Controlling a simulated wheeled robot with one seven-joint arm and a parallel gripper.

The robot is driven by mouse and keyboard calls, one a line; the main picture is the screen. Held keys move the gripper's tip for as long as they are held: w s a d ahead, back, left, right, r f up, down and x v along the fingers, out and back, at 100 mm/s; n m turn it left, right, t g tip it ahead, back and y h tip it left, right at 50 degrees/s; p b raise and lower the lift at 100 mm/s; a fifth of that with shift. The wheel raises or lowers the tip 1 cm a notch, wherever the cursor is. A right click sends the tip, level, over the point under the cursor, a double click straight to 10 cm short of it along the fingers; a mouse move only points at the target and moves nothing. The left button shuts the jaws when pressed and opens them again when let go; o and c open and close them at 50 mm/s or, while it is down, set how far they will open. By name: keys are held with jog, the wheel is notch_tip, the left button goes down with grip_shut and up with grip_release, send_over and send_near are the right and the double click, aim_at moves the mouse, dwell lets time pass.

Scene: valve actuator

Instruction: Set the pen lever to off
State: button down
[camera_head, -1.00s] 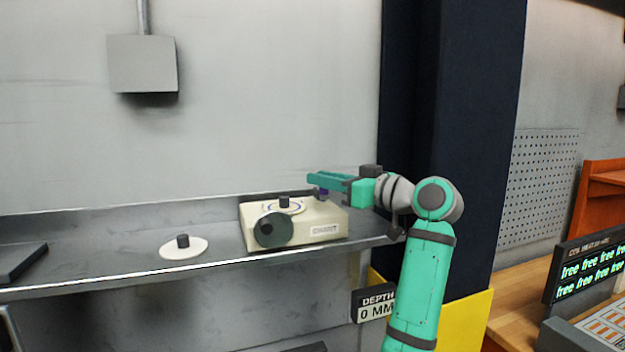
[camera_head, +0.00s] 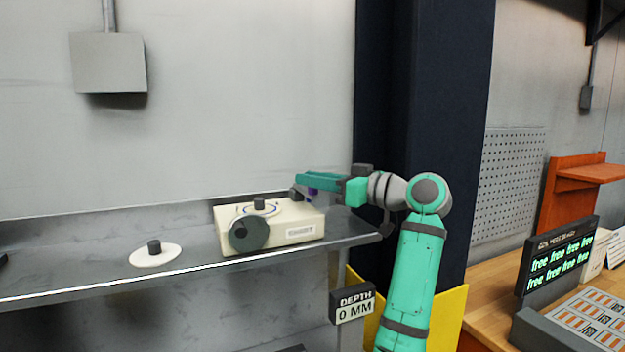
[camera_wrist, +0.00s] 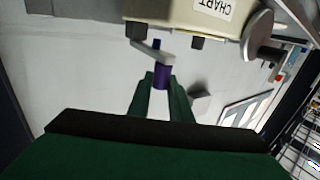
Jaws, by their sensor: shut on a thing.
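The cream chart recorder (camera_head: 285,233) stands on the metal shelf, with a dark round knob on its front and a dial on top. It shows upside down in the wrist view (camera_wrist: 185,14), marked CHART. The pen lever is a grey arm (camera_wrist: 152,50) with a purple grip (camera_wrist: 161,77), jutting from the recorder's side. My gripper (camera_wrist: 160,82) has its fingers on both sides of the purple grip and is shut on it. In the head view my gripper (camera_head: 310,184) is at the recorder's right end and partly hides the lever. No off mark is legible.
A white disc with a dark knob (camera_head: 155,254) lies on the shelf (camera_head: 75,278) to the left. A dark column (camera_head: 425,90) stands behind my arm. A DEPTH display (camera_head: 353,304) reading 0 MM is below the shelf. The desk at right holds a console (camera_head: 557,262).

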jog(key=shift+w+d, duration=0.15)
jog(key=shift+d, duration=0.05)
jog(key=c, duration=1.6)
grip_release()
jog(key=shift+d, duration=0.1)
jog(key=v, duration=1)
jog(key=shift+s+d, duration=0.15)
jog(key=shift+s, duration=0.2)
jog(key=shift+w, duration=0.1)
